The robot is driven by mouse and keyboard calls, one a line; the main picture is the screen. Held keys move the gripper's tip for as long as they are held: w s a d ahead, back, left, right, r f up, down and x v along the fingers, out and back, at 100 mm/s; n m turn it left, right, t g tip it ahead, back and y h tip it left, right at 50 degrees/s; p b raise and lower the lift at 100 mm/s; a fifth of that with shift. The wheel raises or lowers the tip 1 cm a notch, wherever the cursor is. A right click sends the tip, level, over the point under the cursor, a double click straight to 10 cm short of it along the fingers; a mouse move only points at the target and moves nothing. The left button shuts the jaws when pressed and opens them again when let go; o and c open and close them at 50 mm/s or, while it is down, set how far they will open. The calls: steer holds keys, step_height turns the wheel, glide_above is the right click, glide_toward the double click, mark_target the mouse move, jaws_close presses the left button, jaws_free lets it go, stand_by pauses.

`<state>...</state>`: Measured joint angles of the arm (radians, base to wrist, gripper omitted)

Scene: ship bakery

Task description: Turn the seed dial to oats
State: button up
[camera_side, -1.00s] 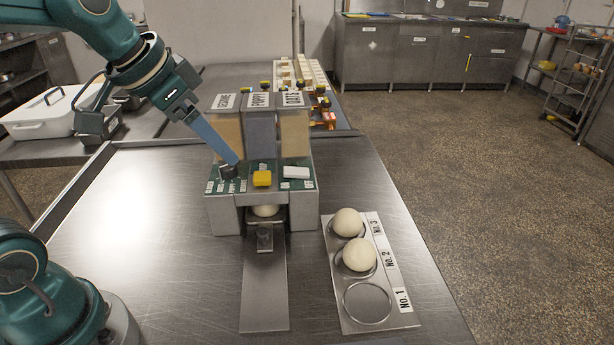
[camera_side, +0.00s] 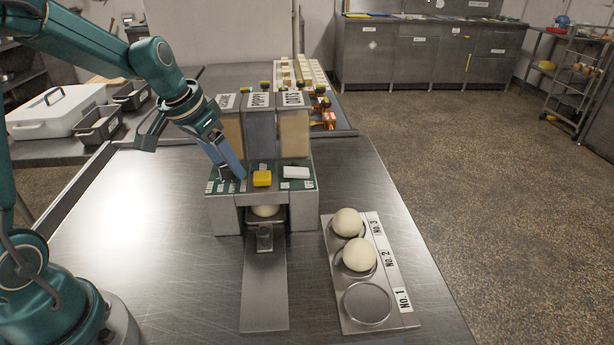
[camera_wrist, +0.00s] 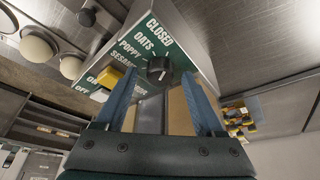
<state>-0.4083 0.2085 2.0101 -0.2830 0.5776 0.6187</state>
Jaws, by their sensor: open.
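The seed dial (camera_wrist: 157,70) is a dark round knob on the green panel (camera_wrist: 180,60) of the seed machine. The panel carries the words CLOSED, OATS, POPPY and SESAME around the dial; which one the dial points to is too small to tell. My gripper (camera_wrist: 160,76) is open, with one blue finger on each side of the dial in the wrist view. Whether the fingers touch it I cannot tell. In the side view my gripper (camera_side: 232,176) reaches down to the panel's left part, and its fingers largely hide the dial.
A yellow button (camera_side: 262,178) and a white switch (camera_side: 296,172) sit right of the dial. Seed hoppers stand behind, including oats (camera_side: 294,132). A dough ball (camera_side: 266,210) is under the machine. A tray (camera_side: 349,318) holding two dough balls lies to the right.

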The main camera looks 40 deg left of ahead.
jaws_close()
steer(key=shift+n, duration=0.3)
steer(key=n+y, duration=0.1)
steer(key=n, duration=0.2)
steer(key=shift+d+y, duration=0.15)
steer(key=shift+y, duration=0.15)
steer(key=shift+n+g+y, duration=0.6)
steer(key=shift+n, duration=1.5)
jaws_free()
